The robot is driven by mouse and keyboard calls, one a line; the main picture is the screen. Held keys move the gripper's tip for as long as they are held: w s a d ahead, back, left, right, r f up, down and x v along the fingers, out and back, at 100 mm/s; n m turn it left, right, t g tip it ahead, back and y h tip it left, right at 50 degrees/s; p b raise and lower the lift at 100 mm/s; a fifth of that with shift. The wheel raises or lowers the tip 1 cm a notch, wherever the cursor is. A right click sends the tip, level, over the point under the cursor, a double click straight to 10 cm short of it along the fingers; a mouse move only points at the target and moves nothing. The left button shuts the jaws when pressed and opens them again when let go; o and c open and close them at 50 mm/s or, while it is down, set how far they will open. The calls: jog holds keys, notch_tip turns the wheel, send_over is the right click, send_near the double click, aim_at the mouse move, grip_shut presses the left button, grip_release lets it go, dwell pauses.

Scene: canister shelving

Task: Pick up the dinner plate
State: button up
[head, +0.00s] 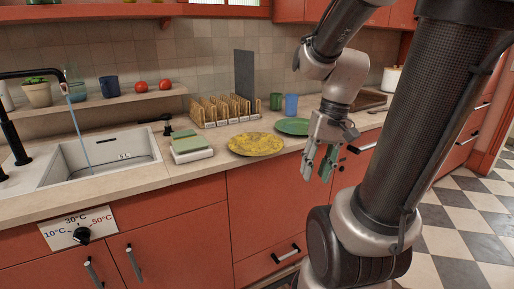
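A large round yellow plate with brownish, uneven marks (256,144) lies flat on the counter near its front edge, right of the sink. A smaller-looking green plate (292,126) lies behind it to the right. The pictures do not label which is the dinner plate. My gripper (318,165) hangs fingers-down in front of the counter, right of the yellow plate and apart from both plates. Its two green-tipped fingers are spread with nothing between them.
A wooden dish rack (224,108) stands behind the plates, with a green cup (276,101) and a blue cup (291,105) beside it. A green sponge on a white block (191,147) lies left of the yellow plate. The sink (98,157) has running water. Drawers front the counter.

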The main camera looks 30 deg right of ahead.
notch_tip(320, 180, down, 6)
jog(key=w+m+y, duration=0.2)
jog(key=m+y, duration=0.1)
jog(key=y, duration=0.1)
jog(key=m+t+y, duration=0.4)
jog(key=t, duration=1.1)
send_near(273, 152)
jog(key=x, duration=1)
jog(key=shift+w+d+f, duration=0.1)
jog(key=shift+w+f, duration=0.1)
grip_shut()
